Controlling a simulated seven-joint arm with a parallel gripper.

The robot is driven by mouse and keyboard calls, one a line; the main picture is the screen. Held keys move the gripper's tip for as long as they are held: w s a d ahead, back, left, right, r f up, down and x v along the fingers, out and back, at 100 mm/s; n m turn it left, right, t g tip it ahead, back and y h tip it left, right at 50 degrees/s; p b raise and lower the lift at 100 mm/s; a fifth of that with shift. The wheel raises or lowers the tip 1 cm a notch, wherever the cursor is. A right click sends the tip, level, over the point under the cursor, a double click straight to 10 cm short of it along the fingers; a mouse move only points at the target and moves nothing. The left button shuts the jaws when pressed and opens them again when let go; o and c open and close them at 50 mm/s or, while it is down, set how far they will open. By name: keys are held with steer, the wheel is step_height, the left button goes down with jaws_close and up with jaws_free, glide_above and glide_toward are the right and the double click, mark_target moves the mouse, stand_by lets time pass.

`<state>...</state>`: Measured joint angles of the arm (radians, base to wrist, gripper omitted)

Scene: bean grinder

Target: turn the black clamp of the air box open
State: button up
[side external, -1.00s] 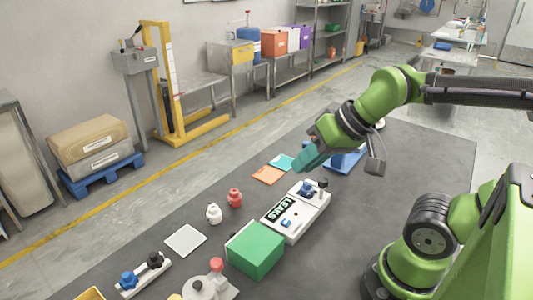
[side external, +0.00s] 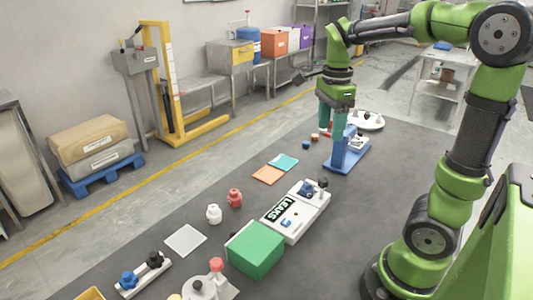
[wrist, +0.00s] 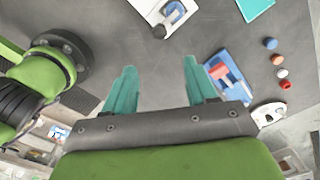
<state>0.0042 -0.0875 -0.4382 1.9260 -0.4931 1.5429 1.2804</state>
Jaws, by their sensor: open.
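The white box marked LEAKS (side external: 283,228) lies on the dark mat, with a small black knob-like part (side external: 323,182) and a blue part (side external: 306,188) at its far end. A smaller white base (side external: 128,290) at the lower left also carries a black part (side external: 154,259) and a blue part (side external: 129,279). I cannot tell which black part is the air box clamp. My gripper (side external: 332,130) points down near the blue stand, well beyond the LEAKS box. In the wrist view its teal fingers (wrist: 158,68) are wide apart, with nothing between them.
The blue stand (side external: 349,160) is close to my fingers. A white round dish (side external: 367,121) lies behind it. A green block (side external: 255,250) stands against the LEAKS box's near end. Orange (side external: 269,175) and teal (side external: 284,162) cards lie flat. The mat right of the LEAKS box is clear.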

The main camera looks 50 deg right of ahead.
mark_target(323, 179)
step_height(323, 179, down, 15)
steer(key=shift+f, duration=0.1)
stand_by(0.4)
steer(key=c, duration=1.1)
steer(key=shift+o, duration=0.2)
